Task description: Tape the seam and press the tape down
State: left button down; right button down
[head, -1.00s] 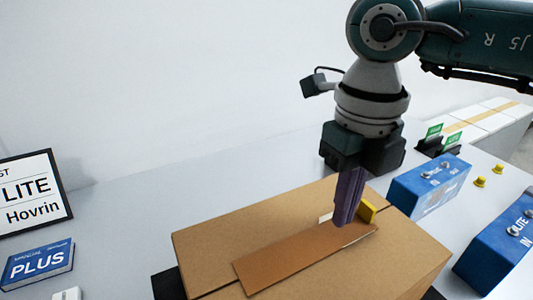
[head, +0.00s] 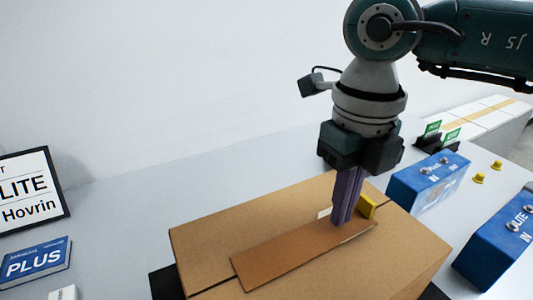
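A closed brown cardboard box (head: 215,225) stands on the table, with its seam running from near left to far right. A darker brown tape strip (head: 290,260) lies along the seam; short bits of seam show beyond both ends. My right gripper (head: 338,222) points down, its purple fingers close together and seemingly empty. The fingertips are at the strip's far right part, on or just above it; I cannot tell contact for sure. A small yellow piece (head: 367,206) is just right of the fingers, at the strip's far end. My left gripper is out of view.
Blue units (head: 428,181) and (head: 497,245) stand right of the box, with yellow knobs (head: 479,179) between. A blue PLUS box (head: 36,262) and a framed sign (head: 30,192) are at the left. White boxes with tan tape (head: 490,118) stand at the back right.

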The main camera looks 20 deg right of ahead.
jog(key=shift+f+b, duration=0.35)
jog(key=shift+f, duration=0.1)
dwell(0.6)
jog(key=shift+r+p, duration=0.4)
jog(key=shift+r, duration=0.05)
notch_tip(320, 180, up, 5)
jog(key=p, duration=0.4)
jog(key=shift+r, duration=0.15)
